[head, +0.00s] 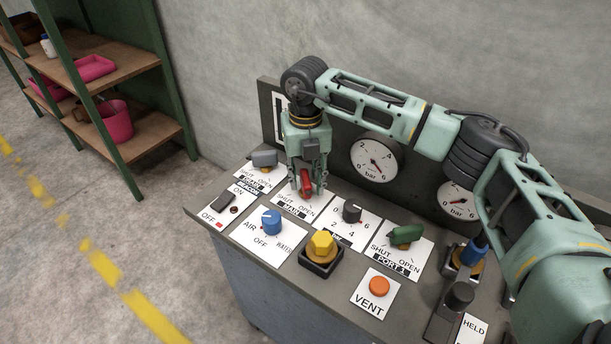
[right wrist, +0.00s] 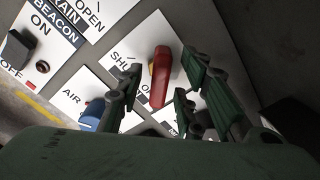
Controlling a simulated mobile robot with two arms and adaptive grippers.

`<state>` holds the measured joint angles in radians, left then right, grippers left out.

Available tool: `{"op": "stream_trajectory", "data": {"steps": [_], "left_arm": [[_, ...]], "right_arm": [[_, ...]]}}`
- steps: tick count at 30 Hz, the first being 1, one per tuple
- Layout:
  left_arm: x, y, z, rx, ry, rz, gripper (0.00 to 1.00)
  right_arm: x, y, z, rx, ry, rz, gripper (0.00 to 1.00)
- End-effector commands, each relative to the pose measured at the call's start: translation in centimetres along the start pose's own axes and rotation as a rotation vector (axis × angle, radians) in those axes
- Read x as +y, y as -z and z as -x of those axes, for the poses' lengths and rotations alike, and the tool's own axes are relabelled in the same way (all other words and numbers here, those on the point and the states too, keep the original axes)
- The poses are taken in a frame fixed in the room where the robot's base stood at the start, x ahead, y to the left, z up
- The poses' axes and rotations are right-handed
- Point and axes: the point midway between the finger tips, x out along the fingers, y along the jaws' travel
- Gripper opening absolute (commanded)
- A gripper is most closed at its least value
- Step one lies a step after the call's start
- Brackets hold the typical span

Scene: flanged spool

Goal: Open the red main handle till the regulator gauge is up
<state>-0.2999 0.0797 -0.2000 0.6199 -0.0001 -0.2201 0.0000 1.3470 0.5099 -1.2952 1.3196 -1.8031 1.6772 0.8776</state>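The red main handle (head: 305,181) sits on a white SHUT/OPEN plate marked MAIN (head: 290,208) on the sloped panel. My right gripper (head: 307,188) points down over it. In the right wrist view the red handle (right wrist: 161,76) lies between my right gripper's spread fingers (right wrist: 160,90), with a gap visible on both sides; contact is not seen. Two round bar gauges stand on the back board: a left one (head: 374,157) and a right one (head: 457,200), partly hidden by my right arm. Which is the regulator gauge is not readable. My left gripper is not in view.
Near the red handle are a grey handle (head: 264,158), a black knob (head: 352,211), a blue knob (head: 271,222) and a yellow knob (head: 321,244). A green handle (head: 405,235) and an orange VENT button (head: 379,286) lie to the right. Shelves (head: 139,134) stand left.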

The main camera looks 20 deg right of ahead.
Motion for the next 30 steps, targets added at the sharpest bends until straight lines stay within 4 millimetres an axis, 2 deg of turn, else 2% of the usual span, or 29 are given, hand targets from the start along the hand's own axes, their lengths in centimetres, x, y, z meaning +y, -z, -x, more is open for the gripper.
{"op": "stream_trajectory", "data": {"steps": [5,8,21,25,30], "left_arm": [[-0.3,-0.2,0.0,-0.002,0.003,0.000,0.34],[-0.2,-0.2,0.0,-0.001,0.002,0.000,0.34],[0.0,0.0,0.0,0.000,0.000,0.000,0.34],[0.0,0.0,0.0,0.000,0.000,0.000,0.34],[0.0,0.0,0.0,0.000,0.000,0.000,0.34]], "right_arm": [[0.0,0.0,0.2,0.000,0.000,0.000,0.34],[0.1,-0.1,1.2,-0.002,-0.001,0.000,0.34],[0.0,0.0,9.8,-0.001,0.000,0.000,0.34],[0.0,-0.1,11.3,0.000,0.000,0.000,0.34],[0.0,0.0,12.0,0.000,0.000,0.000,0.34]]}}
